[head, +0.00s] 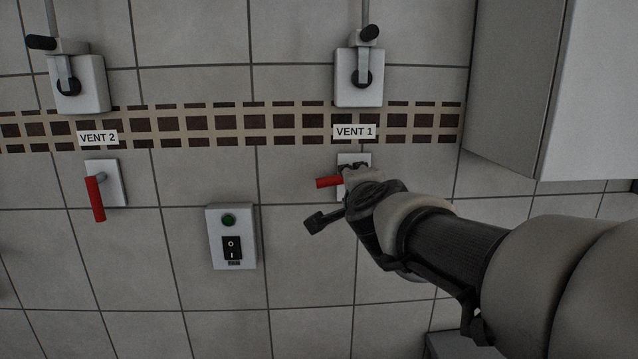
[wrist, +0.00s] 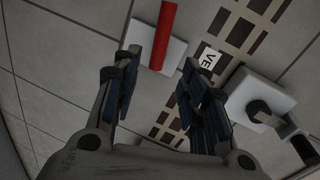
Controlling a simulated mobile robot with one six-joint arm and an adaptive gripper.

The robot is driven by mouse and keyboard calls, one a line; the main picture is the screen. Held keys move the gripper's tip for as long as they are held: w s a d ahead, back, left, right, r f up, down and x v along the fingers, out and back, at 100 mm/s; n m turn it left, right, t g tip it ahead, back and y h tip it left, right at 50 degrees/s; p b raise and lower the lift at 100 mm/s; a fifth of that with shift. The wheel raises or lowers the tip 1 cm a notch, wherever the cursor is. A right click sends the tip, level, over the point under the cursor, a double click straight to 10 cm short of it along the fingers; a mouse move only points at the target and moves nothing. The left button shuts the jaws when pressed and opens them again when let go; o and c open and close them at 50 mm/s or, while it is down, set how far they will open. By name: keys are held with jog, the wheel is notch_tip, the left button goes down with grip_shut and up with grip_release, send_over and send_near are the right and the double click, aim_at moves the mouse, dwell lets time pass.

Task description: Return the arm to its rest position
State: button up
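My gripper (head: 354,172) is in front of the VENT 1 plate (head: 347,158) and hides part of it. The red VENT 1 handle (head: 327,182) points left, roughly level. In the wrist view my gripper (wrist: 161,63) has its two fingers spread with a gap between them and nothing held. There the red handle (wrist: 163,35) shows beyond the fingertips on its white plate (wrist: 140,35). I cannot tell how far the fingertips are from the handle. My arm reaches in from the right of the head view.
The VENT 2 red handle (head: 96,198) hangs down at left. A switch box (head: 231,237) with a green button is below left of my gripper. Grey valve boxes (head: 359,78) (head: 78,85) are above. A cabinet (head: 560,85) juts out at upper right.

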jog(key=shift+s, duration=0.15)
jog(key=s+a+f+n+g+y, duration=0.2)
jog(key=s+f+n, duration=0.25)
jog(key=s, duration=0.25)
jog(key=s+a+f+n+g+y, duration=0.2)
jog(key=s+f+n, duration=0.2)
jog(key=s+n, duration=0.3)
jog(key=s+d+f+n+g+h, duration=0.1)
jog(key=s+d+f+n+g, duration=0.1)
jog(key=s+f, duration=0.5)
jog(key=s+d+f+n+g+h, duration=0.2)
jog(key=s+d+f+g, duration=0.3)
jog(key=s, duration=0.9)
notch_tip(320, 180, down, 2)
jog(key=shift+f+n, duration=0.25)
jog(key=shift+n, duration=0.3)
jog(key=shift+r, duration=0.1)
